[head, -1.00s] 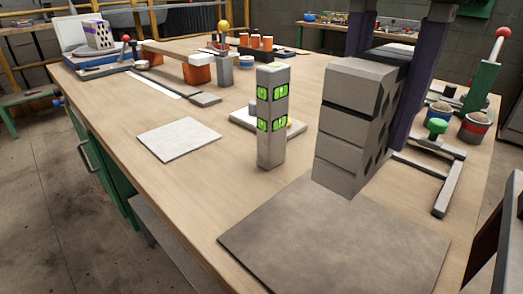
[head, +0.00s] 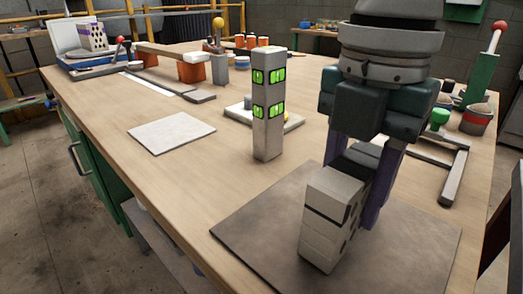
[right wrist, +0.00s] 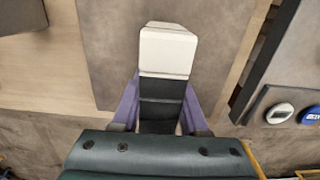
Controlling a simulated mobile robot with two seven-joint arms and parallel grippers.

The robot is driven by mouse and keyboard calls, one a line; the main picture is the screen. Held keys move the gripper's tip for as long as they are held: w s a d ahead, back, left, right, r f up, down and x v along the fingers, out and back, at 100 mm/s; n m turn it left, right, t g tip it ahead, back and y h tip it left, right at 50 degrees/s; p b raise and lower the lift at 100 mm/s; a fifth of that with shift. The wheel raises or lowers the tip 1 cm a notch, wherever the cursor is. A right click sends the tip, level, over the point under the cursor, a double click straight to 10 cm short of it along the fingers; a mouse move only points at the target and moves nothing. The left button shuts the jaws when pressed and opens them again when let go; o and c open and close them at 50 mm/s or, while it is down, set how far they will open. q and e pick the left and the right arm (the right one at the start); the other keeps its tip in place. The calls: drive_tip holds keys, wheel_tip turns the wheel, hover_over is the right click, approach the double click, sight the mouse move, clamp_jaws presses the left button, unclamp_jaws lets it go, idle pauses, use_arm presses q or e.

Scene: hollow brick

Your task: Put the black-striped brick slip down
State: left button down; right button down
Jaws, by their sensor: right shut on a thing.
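The black-striped brick slip (head: 318,222) is a grey block with dark holes in its side and a black band near its top. My right gripper (head: 354,190) is shut on it, and its purple fingers stand on both sides. The brick is upright over the grey-brown mat (head: 245,225); I cannot tell whether its bottom touches. In the right wrist view the brick's pale end (right wrist: 167,50) extends beyond the fingers (right wrist: 160,115), with the mat (right wrist: 105,45) behind it. My left gripper is not in view.
A grey post (head: 268,140) with green displays stands behind the mat. A pale square tile (head: 170,132) lies to its left. A grey metal frame (head: 452,180) and a red-banded pot (head: 476,121) are at the right. Bare wood lies between tile and mat.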

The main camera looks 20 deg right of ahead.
drive_tip(key=shift+c, duration=2.2)
unclamp_jaws()
drive_tip(key=shift+f, duration=0.1)
wheel_tip(320, 180, up, 12)
drive_tip(key=p, duration=0.4)
drive_tip(key=shift+a+r, duration=0.1)
drive_tip(key=shift+r, duration=0.1)
